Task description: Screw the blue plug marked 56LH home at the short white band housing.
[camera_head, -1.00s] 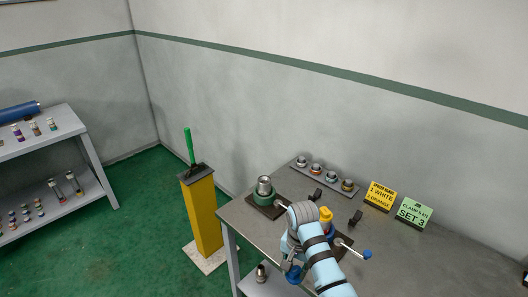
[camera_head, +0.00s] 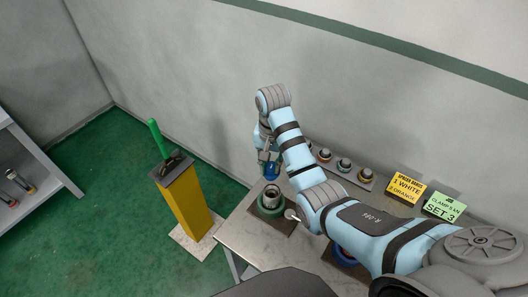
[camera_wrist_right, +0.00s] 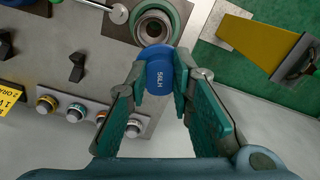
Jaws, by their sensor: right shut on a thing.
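My right gripper (camera_head: 268,158) is shut on the blue plug (camera_head: 271,172), holding it above the green vise (camera_head: 268,211). A silver pipe housing (camera_head: 271,198) stands upright in the green vise. In the wrist view the open round mouth of this housing (camera_wrist_right: 154,29) lies just beyond the plug, with no contact visible. I cannot make out the colour of any band on it. My left gripper is not in view.
A rack (camera_head: 343,164) with several fittings stands along the wall behind my right arm. A yellow sign (camera_head: 405,188) and a green sign (camera_head: 444,206) stand right of it. A blue vise (camera_head: 343,256) is mostly hidden by my arm. A yellow post (camera_head: 188,208) stands left of the table.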

